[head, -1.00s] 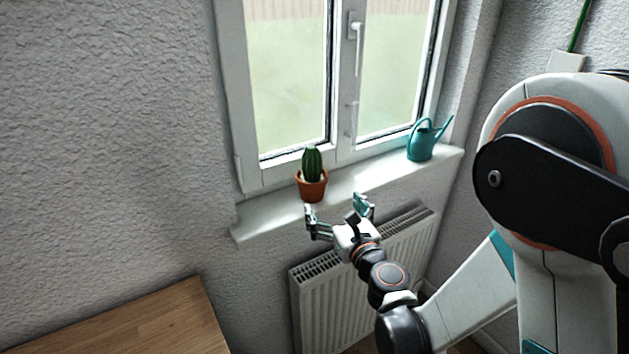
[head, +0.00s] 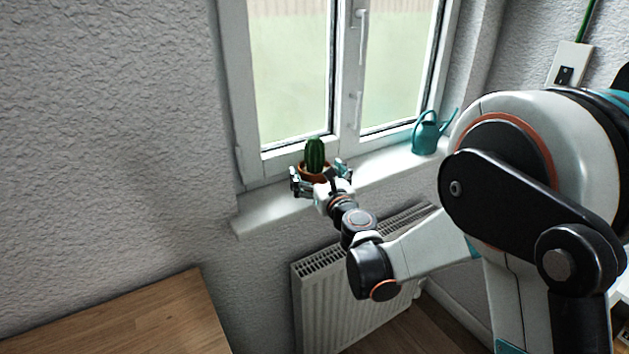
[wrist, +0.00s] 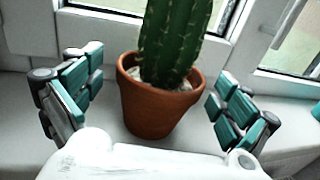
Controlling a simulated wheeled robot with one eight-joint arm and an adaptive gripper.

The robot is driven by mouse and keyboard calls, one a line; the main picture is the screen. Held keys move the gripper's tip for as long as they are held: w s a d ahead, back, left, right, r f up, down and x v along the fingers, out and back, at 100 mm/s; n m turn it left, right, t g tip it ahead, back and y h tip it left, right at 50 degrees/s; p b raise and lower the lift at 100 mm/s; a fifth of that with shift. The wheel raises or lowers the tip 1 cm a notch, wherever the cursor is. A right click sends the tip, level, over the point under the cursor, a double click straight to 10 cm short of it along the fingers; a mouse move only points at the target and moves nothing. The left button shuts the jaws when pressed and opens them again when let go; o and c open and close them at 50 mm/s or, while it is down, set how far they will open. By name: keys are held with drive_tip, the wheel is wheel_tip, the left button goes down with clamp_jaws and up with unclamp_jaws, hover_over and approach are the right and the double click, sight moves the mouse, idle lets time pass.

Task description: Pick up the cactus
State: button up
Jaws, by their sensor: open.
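The green cactus (head: 314,153) stands upright in a terracotta pot on the windowsill, partly hidden behind my gripper in the head view. In the wrist view the cactus (wrist: 176,42) rises from its pot (wrist: 158,106), and its top is cut off by the frame. My gripper (head: 321,174) is open, with one finger to each side of the pot. In the wrist view, gaps show between the pot and both teal-padded fingers of my gripper (wrist: 158,100). Neither finger touches the pot there.
A teal watering can (head: 427,134) stands on the white windowsill (head: 262,214) to the right. The closed window (head: 290,80) is just behind the pot. A radiator (head: 335,290) is below the sill, and a wooden tabletop (head: 140,322) is at lower left.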

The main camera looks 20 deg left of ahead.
drive_tip(key=shift+w+a, duration=0.45)
drive_tip(key=shift+w, duration=0.1)
drive_tip(key=c, duration=1.5)
drive_tip(key=shift+r, duration=0.15)
